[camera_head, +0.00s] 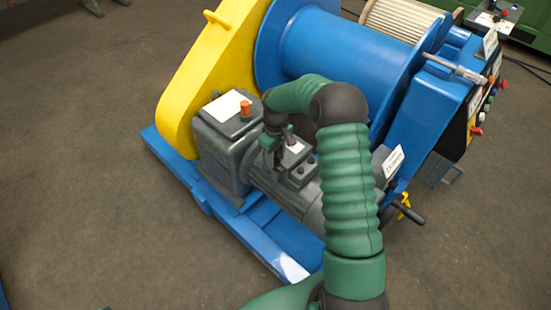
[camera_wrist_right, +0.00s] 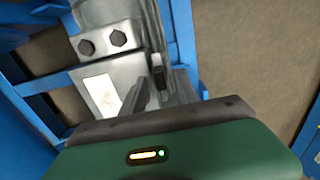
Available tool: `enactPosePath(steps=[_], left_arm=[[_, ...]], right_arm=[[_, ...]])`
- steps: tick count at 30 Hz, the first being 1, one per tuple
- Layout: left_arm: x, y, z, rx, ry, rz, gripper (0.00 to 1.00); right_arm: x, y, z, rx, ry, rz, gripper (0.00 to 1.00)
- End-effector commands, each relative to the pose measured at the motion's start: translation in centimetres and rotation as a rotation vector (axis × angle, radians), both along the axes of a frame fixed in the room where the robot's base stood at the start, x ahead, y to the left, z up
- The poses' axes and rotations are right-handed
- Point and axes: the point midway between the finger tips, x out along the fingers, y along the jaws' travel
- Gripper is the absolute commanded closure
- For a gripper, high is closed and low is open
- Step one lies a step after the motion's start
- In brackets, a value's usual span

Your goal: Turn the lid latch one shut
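My right gripper (camera_head: 277,150) comes down from above onto the grey motor, beside its terminal box (camera_head: 296,176). In the right wrist view, two dark fingers (camera_wrist_right: 149,88) stand with a narrow gap and nothing clear between them. The box lid (camera_wrist_right: 101,65) carries a white label (camera_wrist_right: 103,95) and two dark hexagonal heads (camera_wrist_right: 102,43), which may be the lid latches; I cannot tell which is latch one. The fingers are beside the label, and contact with any latch cannot be made out. My left gripper is out of view.
A grey gearbox (camera_head: 222,145) with an orange cap (camera_head: 246,108) stands left of the motor. Behind are a yellow chain guard (camera_head: 215,60) and a blue drum (camera_head: 335,45). A blue frame (camera_head: 255,240) carries them. A black-handled lever (camera_head: 407,213) sticks out at right. The floor in front is clear.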

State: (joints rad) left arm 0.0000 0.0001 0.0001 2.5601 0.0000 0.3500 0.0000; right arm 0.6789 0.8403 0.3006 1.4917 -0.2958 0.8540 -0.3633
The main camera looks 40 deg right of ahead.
Motion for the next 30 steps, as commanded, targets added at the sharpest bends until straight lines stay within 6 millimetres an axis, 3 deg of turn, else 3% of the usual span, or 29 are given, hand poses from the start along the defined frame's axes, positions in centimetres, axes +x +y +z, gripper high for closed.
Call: enactPosePath(steps=[6, 14, 30], left_arm=[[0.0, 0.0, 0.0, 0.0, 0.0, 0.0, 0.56], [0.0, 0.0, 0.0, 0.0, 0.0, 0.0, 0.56], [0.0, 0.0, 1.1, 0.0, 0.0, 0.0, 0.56]], right_arm=[[0.0, 0.0, 0.0, 0.0, 0.0, 0.0, 0.65], [0.0, 0.0, 0.0, -0.001, 0.0, 0.0, 0.99], [0.0, 0.0, 0.3, -0.001, 0.0, 0.044, 1.0]])
